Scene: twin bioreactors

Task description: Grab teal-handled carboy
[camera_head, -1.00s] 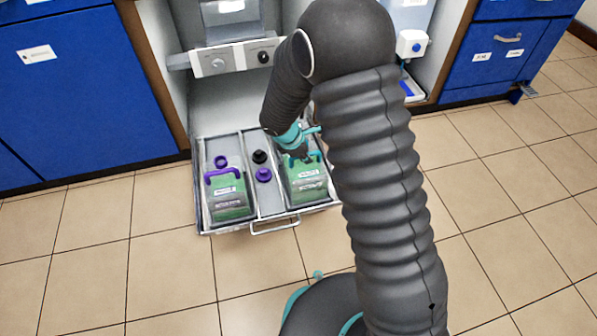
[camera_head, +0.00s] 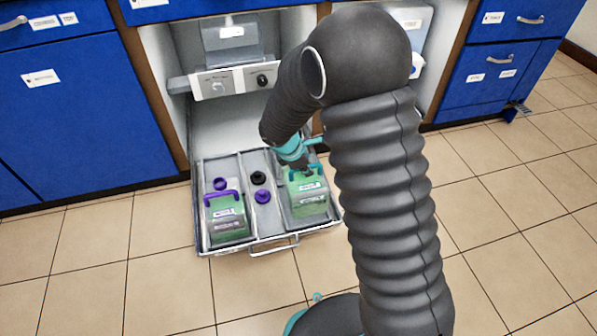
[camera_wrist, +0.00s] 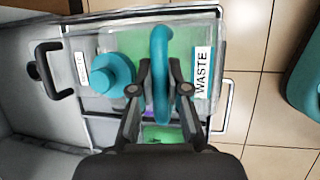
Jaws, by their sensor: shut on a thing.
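The teal-handled carboy (camera_head: 309,200) is a clear box with green liquid, in the right bay of the pulled-out drawer (camera_head: 275,247). In the wrist view its teal handle (camera_wrist: 162,60) runs between the fingers of my gripper (camera_wrist: 160,85), which is shut on it. A teal cap (camera_wrist: 112,74) and a "WASTE" label (camera_wrist: 202,72) show on its top. In the head view my gripper (camera_head: 304,170) is at the handle, partly hidden by my arm. The carboy looks upright; I cannot tell whether it touches the drawer floor.
A purple-handled carboy (camera_head: 227,217) with green liquid stands in the left bay. A black cap (camera_head: 258,178) and a purple cap (camera_head: 263,196) are in the middle strip. Blue cabinets (camera_head: 75,110) flank the bay. The tiled floor (camera_head: 160,270) in front is clear.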

